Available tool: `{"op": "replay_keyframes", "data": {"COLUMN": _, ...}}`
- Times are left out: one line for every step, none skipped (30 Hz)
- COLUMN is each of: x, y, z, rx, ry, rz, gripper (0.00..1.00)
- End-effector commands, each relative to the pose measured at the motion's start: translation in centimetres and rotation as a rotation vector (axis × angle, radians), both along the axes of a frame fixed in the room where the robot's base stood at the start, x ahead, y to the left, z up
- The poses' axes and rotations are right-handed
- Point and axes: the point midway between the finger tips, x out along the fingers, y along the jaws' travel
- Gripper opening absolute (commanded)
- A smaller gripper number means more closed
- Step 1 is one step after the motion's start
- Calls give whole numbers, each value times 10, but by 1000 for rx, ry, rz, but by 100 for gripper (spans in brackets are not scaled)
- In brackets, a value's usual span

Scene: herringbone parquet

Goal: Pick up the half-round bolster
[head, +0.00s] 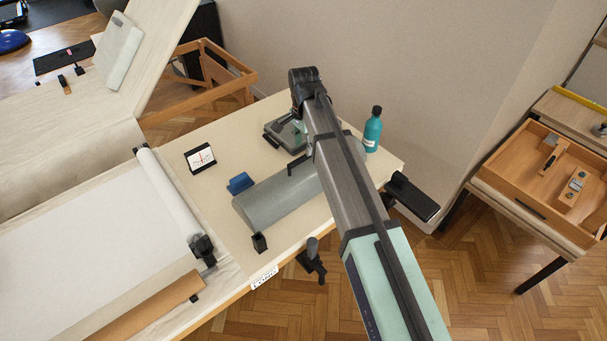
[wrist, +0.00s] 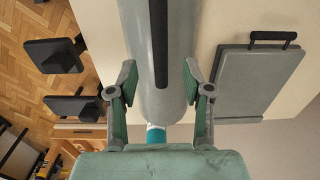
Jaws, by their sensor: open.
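The half-round bolster (head: 276,199) is a long grey padded half-cylinder lying on the cream tabletop (head: 218,211). My arm hides its right part in the head view. In the wrist view the bolster (wrist: 141,35) runs down the middle, with a dark strap (wrist: 158,45) along its top. My gripper (wrist: 160,85) is open, with one green-padded finger on each side of the bolster near its end. I cannot tell whether the fingers touch it. The head view does not clearly show my gripper behind the arm.
A grey case with a black handle (wrist: 250,78) lies beside the bolster. A teal bottle (head: 373,130) stands beyond its end. A blue object (head: 240,183), a small framed display (head: 201,158) and a black block (head: 259,243) are nearby. An open wooden drawer (head: 545,180) is at right.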

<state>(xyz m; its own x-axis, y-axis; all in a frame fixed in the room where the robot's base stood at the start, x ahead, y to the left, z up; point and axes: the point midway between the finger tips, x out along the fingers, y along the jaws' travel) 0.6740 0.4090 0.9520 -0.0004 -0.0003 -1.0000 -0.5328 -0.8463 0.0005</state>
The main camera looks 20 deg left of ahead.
Motion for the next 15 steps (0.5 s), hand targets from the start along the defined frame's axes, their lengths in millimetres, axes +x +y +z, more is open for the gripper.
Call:
{"op": "replay_keyframes", "data": {"x": 0, "y": 0, "z": -4, "rx": -1, "ry": 1, "rz": 0, "gripper": 50}}
{"op": "replay_keyframes", "data": {"x": 0, "y": 0, "z": -7, "rx": -1, "ry": 1, "rz": 0, "gripper": 50}}
{"op": "replay_keyframes", "data": {"x": 0, "y": 0, "z": -9, "rx": -1, "ry": 1, "rz": 0, "gripper": 50}}
{"op": "replay_keyframes", "data": {"x": 0, "y": 0, "z": -10, "rx": 0, "ry": 0, "rz": 0, "gripper": 50}}
{"op": "replay_keyframes", "data": {"x": 0, "y": 0, "z": -11, "rx": 0, "ry": 0, "rz": 0, "gripper": 50}}
{"op": "replay_keyframes", "data": {"x": 0, "y": 0, "z": -12, "rx": 0, "ry": 0, "rz": 0, "gripper": 50}}
{"op": "replay_keyframes", "data": {"x": 0, "y": 0, "z": -12, "rx": 0, "ry": 0, "rz": 0, "gripper": 50}}
{"op": "replay_keyframes", "data": {"x": 0, "y": 0, "z": -13, "rx": 0, "ry": 0, "rz": 0, "gripper": 50}}
{"op": "replay_keyframes", "data": {"x": 0, "y": 0, "z": -15, "rx": 0, "ry": 0, "rz": 0, "gripper": 50}}
{"op": "replay_keyframes", "data": {"x": 0, "y": 0, "z": -16, "rx": 0, "ry": 0, "rz": 0, "gripper": 50}}
{"op": "replay_keyframes", "data": {"x": -1, "y": 0, "z": -18, "rx": 0, "ry": 0, "rz": 0, "gripper": 50}}
{"op": "replay_keyframes", "data": {"x": -1, "y": 0, "z": -22, "rx": -1, "ry": 1, "rz": 0, "gripper": 50}}
{"op": "replay_keyframes", "data": {"x": -1, "y": 0, "z": -25, "rx": 0, "ry": 1, "rz": 0, "gripper": 50}}
{"op": "replay_keyframes", "data": {"x": -1, "y": 0, "z": -28, "rx": -1, "ry": 2, "rz": 0, "gripper": 50}}
{"op": "replay_keyframes", "data": {"x": -2, "y": 1, "z": -32, "rx": -1, "ry": 2, "rz": 0, "gripper": 50}}
